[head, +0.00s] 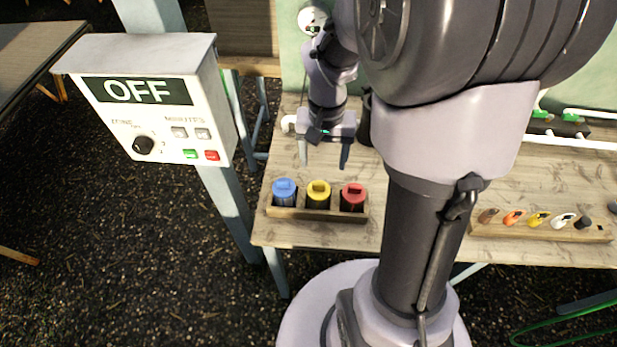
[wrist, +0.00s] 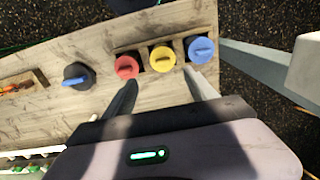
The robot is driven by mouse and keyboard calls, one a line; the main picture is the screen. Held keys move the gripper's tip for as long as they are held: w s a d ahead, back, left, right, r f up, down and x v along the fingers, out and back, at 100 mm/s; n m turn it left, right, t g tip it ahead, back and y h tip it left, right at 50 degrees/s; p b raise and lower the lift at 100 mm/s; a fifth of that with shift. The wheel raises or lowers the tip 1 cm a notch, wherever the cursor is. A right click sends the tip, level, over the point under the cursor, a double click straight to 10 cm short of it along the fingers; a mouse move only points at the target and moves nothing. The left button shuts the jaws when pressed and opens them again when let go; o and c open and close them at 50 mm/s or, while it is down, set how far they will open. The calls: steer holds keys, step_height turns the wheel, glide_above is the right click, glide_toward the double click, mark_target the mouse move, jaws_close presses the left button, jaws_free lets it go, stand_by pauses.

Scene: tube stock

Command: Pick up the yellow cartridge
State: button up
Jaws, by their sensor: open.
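The yellow cartridge (head: 318,192) stands upright in the middle slot of a wooden rack (head: 317,214) at the table's front edge. A blue cartridge (head: 284,191) is to its left and a red cartridge (head: 353,196) to its right. My gripper (head: 324,166) is open and empty, above the table and behind the rack, with its fingers pointing down. In the wrist view the yellow cartridge (wrist: 162,58) shows past the fingertips (wrist: 163,78), between red (wrist: 126,67) and blue (wrist: 201,50). The gripper appears apart from all three.
A control box (head: 150,100) reading OFF stands left of the table. A second rack (head: 540,226) with several small coloured items lies at the right. A dark round container with a blue handle (wrist: 77,76) stands near the red cartridge in the wrist view. Bare tabletop (head: 270,165) lies around the gripper.

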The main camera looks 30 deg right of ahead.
mark_target(319, 189)
step_height(319, 189, down, 9)
steer(key=shift+w+r+b, duration=0.1)
steer(key=shift+r+b, duration=0.1)
steer(key=shift+b, duration=1.05)
steer(key=f, duration=0.1)
steer(key=f+b, duration=0.1)
steer(key=f, duration=0.1)
steer(key=f+b, duration=0.1)
steer(key=f, duration=0.1)
steer(key=shift+w+a+f, duration=0.1)
steer(key=shift+a+f, duration=0.1)
steer(key=shift+a, duration=0.05)
steer(key=shift+r, duration=0.1)
steer(key=shift+c, duration=0.5)
steer(key=c, duration=1.1)
